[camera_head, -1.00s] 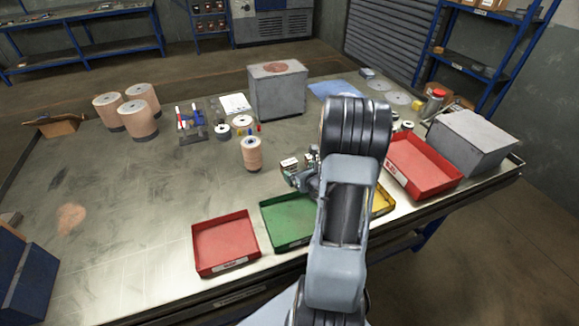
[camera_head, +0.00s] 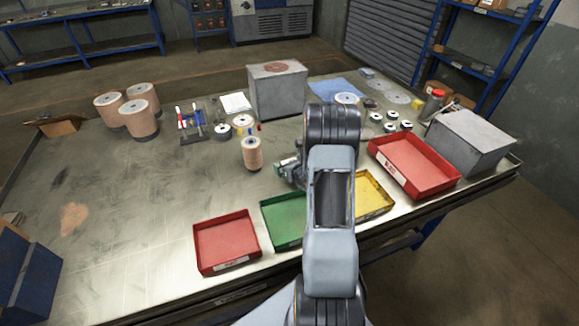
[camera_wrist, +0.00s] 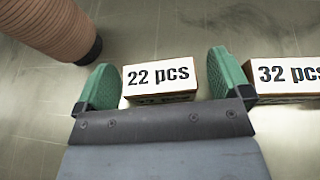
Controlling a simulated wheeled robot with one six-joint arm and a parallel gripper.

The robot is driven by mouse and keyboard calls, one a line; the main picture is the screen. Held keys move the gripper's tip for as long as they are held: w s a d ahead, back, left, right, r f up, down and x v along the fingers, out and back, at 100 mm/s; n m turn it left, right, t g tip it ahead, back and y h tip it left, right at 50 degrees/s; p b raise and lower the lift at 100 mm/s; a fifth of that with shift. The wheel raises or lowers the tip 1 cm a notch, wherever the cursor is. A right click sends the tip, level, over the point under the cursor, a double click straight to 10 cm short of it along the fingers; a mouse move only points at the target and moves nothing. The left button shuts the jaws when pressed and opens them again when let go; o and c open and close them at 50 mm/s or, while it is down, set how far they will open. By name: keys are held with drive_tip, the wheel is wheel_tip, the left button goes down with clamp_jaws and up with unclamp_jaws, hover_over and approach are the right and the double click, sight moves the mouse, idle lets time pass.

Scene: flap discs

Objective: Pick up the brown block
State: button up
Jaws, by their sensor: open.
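A small brown block with a white "22 pcs" label (camera_wrist: 160,78) lies on the metal table in the wrist view. My gripper (camera_wrist: 164,82) is open, with one green finger on each side of this block. The right finger is close to the block's right end, and a small gap shows at the left; contact cannot be told. A similar block labelled "32 pcs" (camera_wrist: 287,78) lies just right of the right finger. In the head view my gripper (camera_head: 289,170) is low over the table, and the arm hides much of that area.
A ribbed tan disc stack (camera_wrist: 45,25) stands left of the left finger; it also shows in the head view (camera_head: 252,154). Red (camera_head: 225,243), green (camera_head: 284,220) and yellow (camera_head: 372,195) trays line the front. A grey box (camera_head: 277,92) stands behind. The left table is mostly clear.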

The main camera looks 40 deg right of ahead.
drive_tip(key=shift+c, duration=0.4)
drive_tip(key=c, duration=0.9)
drive_tip(key=shift+c, duration=0.2)
drive_tip(key=shift+r, duration=0.15)
